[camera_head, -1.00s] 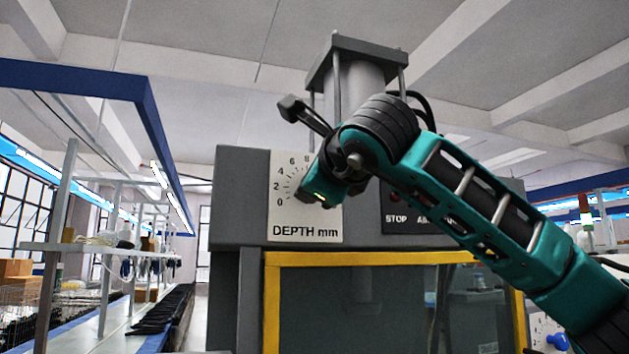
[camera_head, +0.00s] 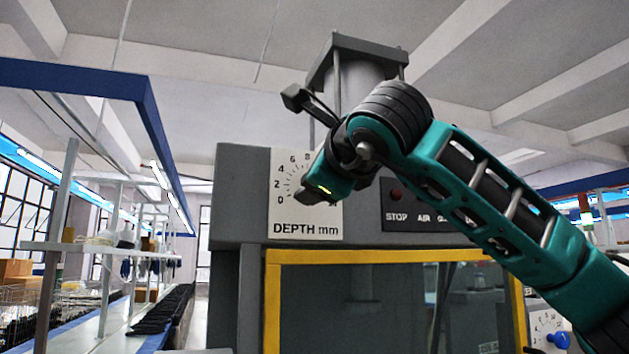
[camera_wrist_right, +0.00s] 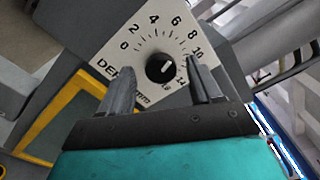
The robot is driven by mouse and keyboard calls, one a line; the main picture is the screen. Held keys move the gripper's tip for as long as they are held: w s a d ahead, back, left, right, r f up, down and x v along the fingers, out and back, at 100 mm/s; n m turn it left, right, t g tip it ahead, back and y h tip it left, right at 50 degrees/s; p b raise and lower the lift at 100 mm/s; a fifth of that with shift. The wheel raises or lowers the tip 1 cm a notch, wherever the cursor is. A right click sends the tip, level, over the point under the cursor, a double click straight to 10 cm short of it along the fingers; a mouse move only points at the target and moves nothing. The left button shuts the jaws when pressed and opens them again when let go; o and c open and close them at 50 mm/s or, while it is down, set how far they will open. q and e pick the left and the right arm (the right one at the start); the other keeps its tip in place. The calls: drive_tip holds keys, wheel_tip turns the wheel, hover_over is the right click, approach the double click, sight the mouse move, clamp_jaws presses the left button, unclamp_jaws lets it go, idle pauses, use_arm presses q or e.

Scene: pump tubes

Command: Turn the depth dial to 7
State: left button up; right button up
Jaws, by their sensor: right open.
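The depth dial is a black round knob (camera_wrist_right: 160,68) with a white mark, on a white scale plate (camera_wrist_right: 150,45) in the right wrist view. The mark points right and slightly up, roughly toward the 10; I cannot read it exactly. In the head view, the plate (camera_head: 308,230) shows on the grey machine's front, and my arm hides the knob. My right gripper (camera_wrist_right: 160,86) is open, with one finger on each side of the knob in the picture. I cannot tell whether the fingers touch it. My right gripper also shows in the head view (camera_head: 306,200). My left gripper is out of view.
A dark button panel (camera_head: 415,218) sits right of the scale plate. A yellow-framed window (camera_head: 370,257) lies below. A workbench with shelves (camera_head: 100,250) stands at the left, and a smaller blue dial (camera_head: 558,340) is at the lower right.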

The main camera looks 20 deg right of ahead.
use_arm(q)
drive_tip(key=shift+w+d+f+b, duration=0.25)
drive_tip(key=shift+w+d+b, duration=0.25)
drive_tip(key=shift+b, duration=0.4)
use_arm(e)
drive_tip(key=s, duration=1.1)
drive_tip(key=shift+d, duration=0.25)
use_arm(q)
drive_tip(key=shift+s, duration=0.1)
use_arm(e)
drive_tip(key=shift+s, duration=0.1)
